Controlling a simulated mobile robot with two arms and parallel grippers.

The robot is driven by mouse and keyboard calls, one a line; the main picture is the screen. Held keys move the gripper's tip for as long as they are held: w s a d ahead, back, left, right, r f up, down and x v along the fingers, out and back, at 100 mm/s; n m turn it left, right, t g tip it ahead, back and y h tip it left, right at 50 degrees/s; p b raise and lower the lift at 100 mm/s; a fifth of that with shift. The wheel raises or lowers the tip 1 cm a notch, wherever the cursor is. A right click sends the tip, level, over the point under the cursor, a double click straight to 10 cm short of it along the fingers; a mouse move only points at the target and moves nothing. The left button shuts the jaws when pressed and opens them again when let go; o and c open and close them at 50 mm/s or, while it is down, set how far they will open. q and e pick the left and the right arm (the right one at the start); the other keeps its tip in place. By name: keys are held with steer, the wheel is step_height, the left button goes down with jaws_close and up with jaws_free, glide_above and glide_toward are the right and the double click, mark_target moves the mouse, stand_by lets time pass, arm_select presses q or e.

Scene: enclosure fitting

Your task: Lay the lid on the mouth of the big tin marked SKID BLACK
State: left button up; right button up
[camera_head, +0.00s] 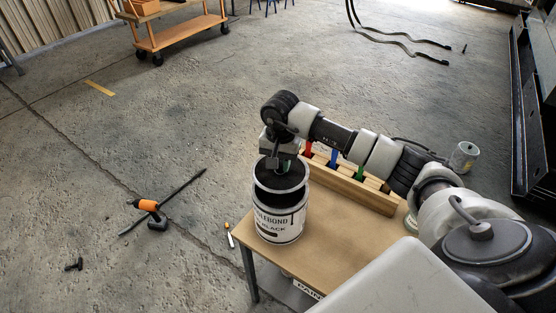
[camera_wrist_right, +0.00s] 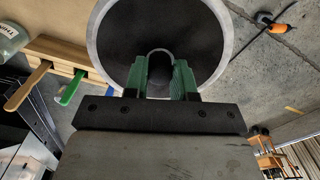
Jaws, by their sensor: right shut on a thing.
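The big white tin (camera_head: 281,228) stands upright near the left corner of the small table; its label shows "BLACK" in part. The lid (camera_head: 268,183), a dark disc with a pale rim, is over the tin and appears slightly raised, with a dark band of the tin's mouth showing below it. My right gripper (camera_head: 279,167) is shut on the lid's knob from above. In the right wrist view the green fingers (camera_wrist_right: 160,78) hold the knob at the middle of the lid (camera_wrist_right: 196,28). The lid hides the tin there. My left gripper is not in view.
A wooden rack (camera_head: 352,190) with coloured handles stands behind the tin on the table (camera_head: 325,245). An orange-and-black tool (camera_head: 150,208) lies on the floor at left. A wooden cart (camera_head: 175,35) stands far back.

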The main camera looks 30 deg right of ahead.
steer(key=shift+s+f+b, duration=0.2)
steer(key=shift+f+b, duration=0.3)
steer(key=shift+f, duration=0.6)
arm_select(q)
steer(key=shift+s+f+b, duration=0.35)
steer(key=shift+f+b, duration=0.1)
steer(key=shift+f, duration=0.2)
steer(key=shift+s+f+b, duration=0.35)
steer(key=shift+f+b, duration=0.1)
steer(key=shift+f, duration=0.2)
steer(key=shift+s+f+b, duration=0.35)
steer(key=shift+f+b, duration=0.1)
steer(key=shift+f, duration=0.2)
arm_select(e)
steer(key=shift+w+f, duration=0.15)
steer(key=shift+f, duration=1.7)
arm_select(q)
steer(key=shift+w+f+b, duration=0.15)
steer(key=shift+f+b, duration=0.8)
arm_select(e)
steer(key=shift+f, duration=0.25)
steer(key=o, duration=1)
steer(key=shift+o, duration=0.5)
